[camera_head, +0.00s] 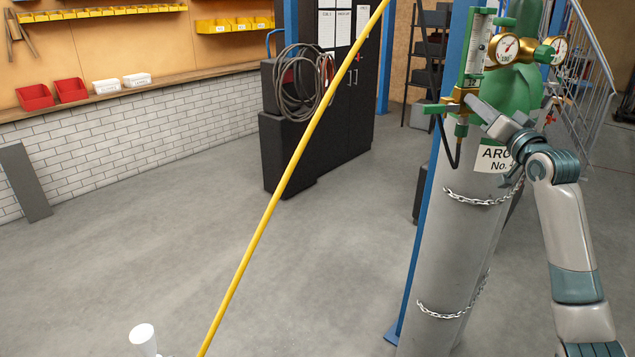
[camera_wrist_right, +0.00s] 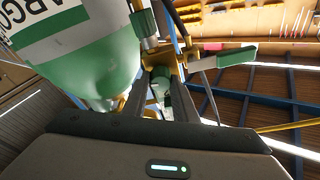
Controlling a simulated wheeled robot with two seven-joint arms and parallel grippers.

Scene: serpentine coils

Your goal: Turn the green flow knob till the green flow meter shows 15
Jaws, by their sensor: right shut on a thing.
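The green flow meter (camera_head: 478,47) is an upright tube with a white scale at the top of the grey gas cylinder (camera_head: 445,235). Its reading is too small to tell. My right gripper (camera_head: 474,104) comes in from the right, at the brass block below the meter. In the right wrist view its two fingers are shut on the green flow knob (camera_wrist_right: 161,84), which the gripper hides in the head view. A green lever handle (camera_head: 437,108) sticks out left of the block and also shows in the wrist view (camera_wrist_right: 237,57). My left gripper is not in view.
Two round gauges (camera_head: 504,48) sit right of the meter, close to my gripper. A black hose (camera_head: 452,150) hangs below the block. Chains (camera_head: 480,200) circle the cylinder. A yellow pole (camera_head: 270,205) crosses the view. The floor at left is mostly clear.

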